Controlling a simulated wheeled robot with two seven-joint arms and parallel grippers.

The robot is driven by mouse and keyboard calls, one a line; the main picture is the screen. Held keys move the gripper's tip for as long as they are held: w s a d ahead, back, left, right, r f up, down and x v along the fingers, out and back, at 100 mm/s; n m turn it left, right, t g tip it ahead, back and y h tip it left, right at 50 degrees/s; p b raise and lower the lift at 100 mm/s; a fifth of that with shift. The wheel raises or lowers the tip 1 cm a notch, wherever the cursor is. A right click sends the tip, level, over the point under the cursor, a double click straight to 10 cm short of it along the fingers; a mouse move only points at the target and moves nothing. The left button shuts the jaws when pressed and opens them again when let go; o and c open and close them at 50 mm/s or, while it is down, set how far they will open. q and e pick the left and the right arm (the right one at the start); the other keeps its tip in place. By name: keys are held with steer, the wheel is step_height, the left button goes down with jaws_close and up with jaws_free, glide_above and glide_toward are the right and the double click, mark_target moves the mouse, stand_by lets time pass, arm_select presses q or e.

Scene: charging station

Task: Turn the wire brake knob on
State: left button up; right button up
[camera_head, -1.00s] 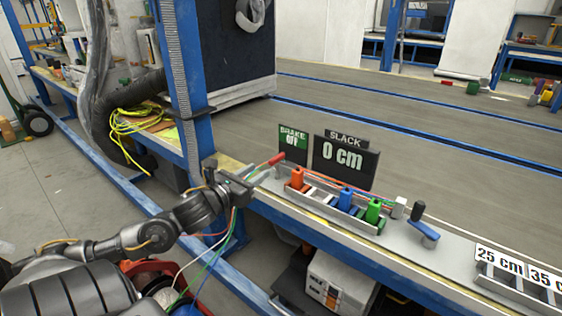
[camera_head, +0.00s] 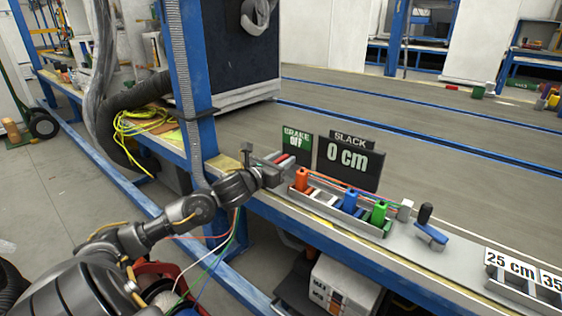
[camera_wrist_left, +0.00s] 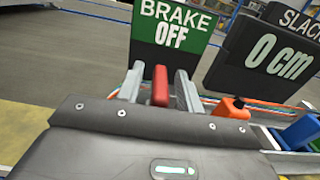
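The red brake knob handle (camera_head: 283,158) is at the left end of the bench fixture, in front of the green sign reading BRAKE OFF (camera_head: 297,145). My left gripper (camera_head: 281,159) has reached it from the left. In the left wrist view the red handle (camera_wrist_left: 160,86) stands between the two grey fingers of my left gripper (camera_wrist_left: 159,88), which are apart. Narrow gaps show beside the handle, so the fingers do not look closed on it. The lower part of the knob is hidden behind the gripper body. My right gripper is not in view.
A SLACK 0 cm sign (camera_head: 348,162) stands right of the brake sign. Orange (camera_head: 302,180), blue (camera_head: 349,201) and green (camera_head: 379,212) clamps sit in a tray along the bench. A blue crank (camera_head: 430,232) is further right. A blue post (camera_head: 190,90) rises left of the gripper.

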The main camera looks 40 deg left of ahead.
arm_select(q)
jaws_close()
